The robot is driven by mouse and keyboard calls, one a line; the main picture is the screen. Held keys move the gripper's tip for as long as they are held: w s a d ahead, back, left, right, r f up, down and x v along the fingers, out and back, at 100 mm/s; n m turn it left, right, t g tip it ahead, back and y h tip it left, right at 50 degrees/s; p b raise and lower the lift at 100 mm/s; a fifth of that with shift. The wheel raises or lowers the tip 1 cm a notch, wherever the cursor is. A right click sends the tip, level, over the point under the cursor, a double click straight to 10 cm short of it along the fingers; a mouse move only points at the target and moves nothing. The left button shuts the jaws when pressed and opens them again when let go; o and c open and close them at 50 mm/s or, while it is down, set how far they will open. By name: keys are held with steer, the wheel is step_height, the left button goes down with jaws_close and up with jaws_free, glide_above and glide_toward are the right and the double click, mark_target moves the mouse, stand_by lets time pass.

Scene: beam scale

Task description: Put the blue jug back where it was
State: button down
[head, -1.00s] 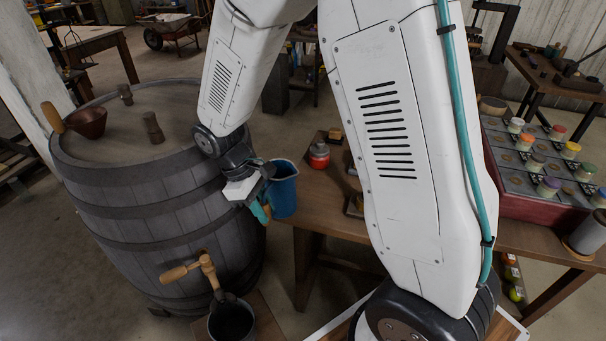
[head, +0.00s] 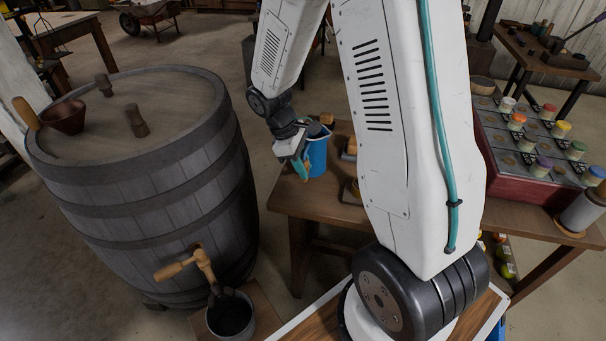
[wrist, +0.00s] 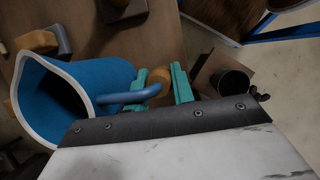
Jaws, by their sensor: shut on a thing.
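The blue jug (head: 318,156) is at the left end of the wooden workbench in the head view, partly behind my gripper (head: 302,168). In the wrist view the blue jug (wrist: 88,85) shows its pale rim and open mouth at the left. Its handle (wrist: 130,95) runs between the teal fingers of my gripper (wrist: 164,88), which are shut on it. The jug looks upright in the head view. I cannot tell whether its base touches the bench.
A large barrel (head: 150,165) with a wooden tap stands left of the bench (head: 290,200). A dark pot (head: 230,318) sits below the tap. A red tray (head: 510,160) of small jars lies at the bench's right. Small blocks (head: 350,150) lie near the jug.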

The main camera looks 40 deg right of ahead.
steer(key=shift+f, duration=1.9)
steer(key=c, duration=1.2)
jaws_free()
steer(key=v, duration=1.2)
steer(key=s+a+r+m+t+y, duration=0.15)
steer(key=s+a+r+m, duration=0.25)
steer(key=s+r, duration=0.7)
steer(key=shift+s+a+r+m+t+y, duration=0.2)
steer(key=shift+s+a+r+m+t, duration=0.5)
steer(key=shift+s, duration=1.5)
steer(key=shift+s+a+r+m+t+y, duration=0.25)
steer(key=shift+s+a+r+m+t, duration=0.35)
steer(key=shift+s, duration=1.6)
steer(key=shift+s+a+r+m+t+y, duration=0.2)
steer(key=shift+s+a+r+m+t, duration=0.45)
steer(key=shift+s, duration=1.55)
steer(key=shift+a+r+g, duration=0.15)
steer(key=shift+r+g, duration=0.1)
steer(key=shift+g, duration=0.05)
